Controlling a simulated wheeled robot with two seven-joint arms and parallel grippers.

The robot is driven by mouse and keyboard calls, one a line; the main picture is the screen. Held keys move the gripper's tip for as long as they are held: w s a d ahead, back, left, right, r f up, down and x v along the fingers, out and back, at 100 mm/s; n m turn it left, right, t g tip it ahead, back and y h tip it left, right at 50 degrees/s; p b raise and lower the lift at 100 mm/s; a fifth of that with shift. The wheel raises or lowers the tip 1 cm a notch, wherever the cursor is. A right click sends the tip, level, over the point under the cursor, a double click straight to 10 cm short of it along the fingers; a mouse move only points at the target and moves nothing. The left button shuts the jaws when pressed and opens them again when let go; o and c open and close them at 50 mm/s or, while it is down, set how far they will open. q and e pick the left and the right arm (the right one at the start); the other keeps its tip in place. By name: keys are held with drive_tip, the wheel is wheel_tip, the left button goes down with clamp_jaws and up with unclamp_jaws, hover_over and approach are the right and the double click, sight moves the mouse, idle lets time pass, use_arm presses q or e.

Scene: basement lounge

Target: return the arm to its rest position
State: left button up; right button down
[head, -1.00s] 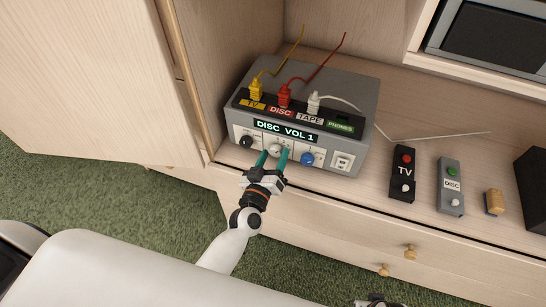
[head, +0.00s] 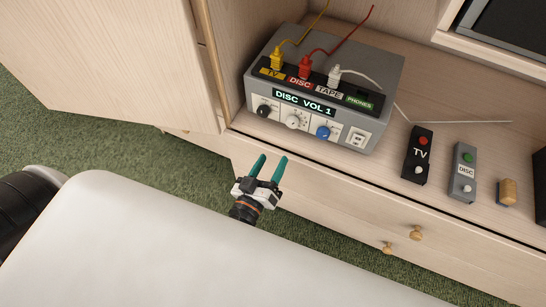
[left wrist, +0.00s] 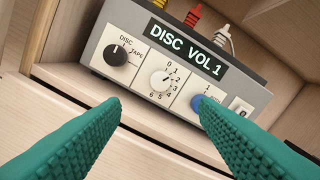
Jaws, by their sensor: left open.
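My left gripper (head: 268,168) is open and empty, with two teal fingers pointing up toward the cabinet. It hangs in front of the cabinet's front face, clear of the grey switch box (head: 388,72). In the left wrist view its fingers frame the white volume knob (left wrist: 162,81) without touching it. The box's display reads "DISC VOL 1". A black knob (left wrist: 118,55) sits left of the white knob and a blue knob (left wrist: 196,103) right of it. My right gripper does not show.
Yellow (head: 277,61), red (head: 305,68) and white (head: 334,76) plugs sit in the box top. A TV remote (head: 417,156), a DISC remote (head: 463,172) and a small wooden-topped object (head: 507,192) stand on the shelf. An open door (head: 120,55) is at left. Green carpet (head: 130,148) lies below.

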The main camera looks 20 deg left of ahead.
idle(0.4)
use_arm(q)
drive_tip(key=s+d+f+m+g+h, duration=0.1)
drive_tip(key=s+f+m+g+h, duration=0.2)
drive_tip(key=f, duration=0.5)
drive_tip(key=s+d+f+m+g, duration=0.1)
drive_tip(key=s+f+m+g, duration=0.15)
drive_tip(key=f+g, duration=0.5)
drive_tip(key=s+a+f+m+g+y, duration=0.25)
drive_tip(key=s+a+f+g, duration=0.25)
drive_tip(key=s+a+f, duration=0.35)
drive_tip(key=s+a+f+g+y+p, duration=0.1)
drive_tip(key=s+p, duration=1.5)
drive_tip(key=shift+s+a, duration=0.4)
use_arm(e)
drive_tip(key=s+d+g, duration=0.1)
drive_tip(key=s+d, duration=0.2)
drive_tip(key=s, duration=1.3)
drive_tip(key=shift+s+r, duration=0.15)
use_arm(q)
drive_tip(key=shift+f+g, duration=0.1)
drive_tip(key=shift+g, duration=0.15)
